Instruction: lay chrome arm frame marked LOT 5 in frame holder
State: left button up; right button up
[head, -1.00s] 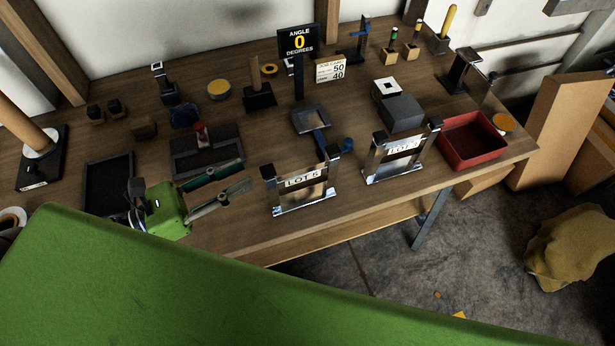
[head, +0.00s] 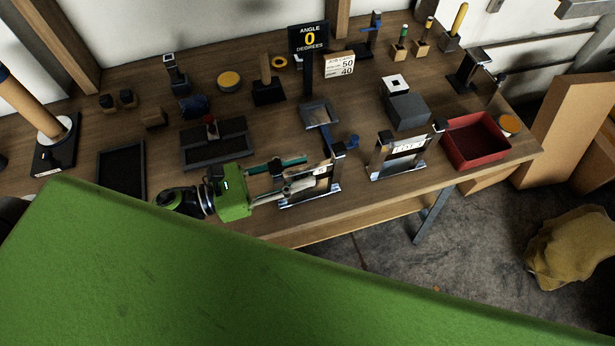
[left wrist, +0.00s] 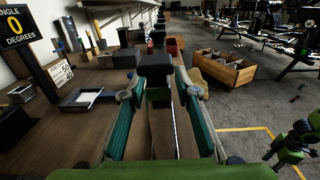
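The chrome arm frame marked LOT 5 (head: 325,184) stands upright near the bench's front edge, its label now mostly covered by my gripper. My left gripper (head: 308,172) is open, with one finger on the far side and one on the near side of the frame's upper part. In the left wrist view the teal fingers (left wrist: 158,98) are apart, with a dark block and a chrome edge between them. I cannot tell if they touch the frame. I cannot tell for sure which fixture is the frame holder.
A second chrome frame (head: 402,158) stands to the right, its label unclear. Beyond are a red tray (head: 447,148) and a dark grey block (head: 408,112). A black slotted tray (head: 190,157), a flat black tray (head: 121,184) and an ANGLE 0 sign (head: 308,38) stand on the bench.

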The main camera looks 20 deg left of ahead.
pick_arm(q)
jog(key=shift+p+x, duration=0.3)
jog(key=shift+x, duration=1.2)
grip_shut()
pick_arm(e)
jog(key=shift+a+r, duration=0.15)
jog(key=shift+r, duration=0.5)
pick_arm(q)
jog(key=shift+r, duration=0.2)
